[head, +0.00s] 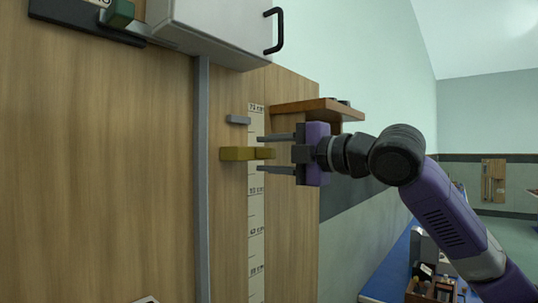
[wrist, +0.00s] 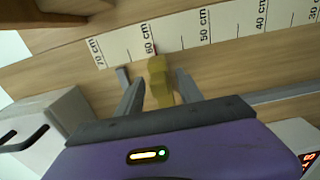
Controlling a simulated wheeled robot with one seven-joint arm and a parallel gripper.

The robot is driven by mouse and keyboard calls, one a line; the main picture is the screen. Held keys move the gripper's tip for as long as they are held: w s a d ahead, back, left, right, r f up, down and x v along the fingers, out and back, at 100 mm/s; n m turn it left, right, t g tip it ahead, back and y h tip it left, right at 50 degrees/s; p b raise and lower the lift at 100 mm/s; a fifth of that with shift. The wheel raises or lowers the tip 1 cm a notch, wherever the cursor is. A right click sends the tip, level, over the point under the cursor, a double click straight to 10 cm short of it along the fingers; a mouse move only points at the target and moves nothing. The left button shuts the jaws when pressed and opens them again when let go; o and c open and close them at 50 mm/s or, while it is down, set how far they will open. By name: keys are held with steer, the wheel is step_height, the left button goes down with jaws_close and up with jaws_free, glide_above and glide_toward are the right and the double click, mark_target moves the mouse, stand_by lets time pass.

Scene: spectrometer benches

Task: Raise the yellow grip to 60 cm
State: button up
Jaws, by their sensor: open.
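The yellow grip (head: 237,154) sticks out from the wooden panel beside a white centimetre scale (head: 256,215). In the wrist view the yellow grip (wrist: 159,78) stands close to the 60 cm mark of the scale (wrist: 175,38); I cannot read its exact height. My gripper (head: 263,154) is open, with one finger above and one below the grip's near end. The wrist view shows my gripper (wrist: 160,84) with its fingers on either side of the grip, with gaps visible.
A small grey block (head: 238,120) sits just above the grip. A grey vertical rail (head: 202,190) runs left of it. A white box with a black handle (head: 215,30) hangs above. A wooden shelf (head: 305,106) juts out above my gripper.

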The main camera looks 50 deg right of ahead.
steer(key=s+b, duration=0.2)
steer(key=s, duration=0.5)
steer(key=shift+s+b, duration=0.35)
steer(key=shift+d, duration=0.1)
